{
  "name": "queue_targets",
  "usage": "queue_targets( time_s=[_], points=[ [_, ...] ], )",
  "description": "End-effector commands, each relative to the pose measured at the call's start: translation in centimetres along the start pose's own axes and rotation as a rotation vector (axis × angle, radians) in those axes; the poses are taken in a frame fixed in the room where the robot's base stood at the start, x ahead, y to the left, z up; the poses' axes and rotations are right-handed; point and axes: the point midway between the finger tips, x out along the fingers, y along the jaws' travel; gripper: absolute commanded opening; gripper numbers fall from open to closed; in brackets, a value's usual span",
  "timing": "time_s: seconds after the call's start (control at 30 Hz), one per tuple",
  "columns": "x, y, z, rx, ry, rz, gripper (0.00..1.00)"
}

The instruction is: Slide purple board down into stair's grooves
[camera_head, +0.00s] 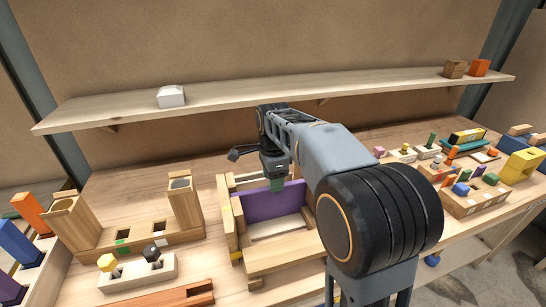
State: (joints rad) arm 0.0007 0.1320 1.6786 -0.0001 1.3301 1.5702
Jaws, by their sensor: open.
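The purple board (268,206) stands on edge in the wooden stair (284,249), between its side pieces, at the middle of the table. Its top edge shows; its right end is partly hidden by my arm, and how deep it sits in the grooves I cannot tell. My gripper (276,184) points down at the board's top edge, near its middle. Its jaws are open. A small green patch shows at the fingertips. Whether the fingers touch the board is not clear.
A shelf (230,99) runs along the back wall above the table, with a white block (171,96) on it. A wooden holder (186,205) with upright blocks stands at left, and a peg block (137,272) in front of it. Several coloured toys (474,196) crowd the right side.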

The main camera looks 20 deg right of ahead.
Motion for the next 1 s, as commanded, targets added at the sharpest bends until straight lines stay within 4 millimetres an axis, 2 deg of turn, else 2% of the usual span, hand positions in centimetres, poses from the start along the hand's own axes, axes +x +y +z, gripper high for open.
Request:
queue_targets(
  time_s=[0.03, 0.2, 0.4, 0.6, 0.87, 1.0],
  points=[
    [-1.3, -0.1, 0.0, 0.0, 0.0, -0.004, 0.49],
    [-4.5, -0.1, 0.0, 0.0, 0.0, -0.002, 0.49],
    [-7.0, -0.1, 0.0, 0.0, 0.0, -0.002, 0.49],
    [-8.0, 0.0, 0.0, 0.0, 0.0, -0.001, 0.49],
    [-8.1, 0.0, 0.0, -0.001, 0.0, 0.0, 0.49],
    [-8.1, -0.2, 0.0, -0.071, 0.0, -0.009, 0.49]
  ],
)
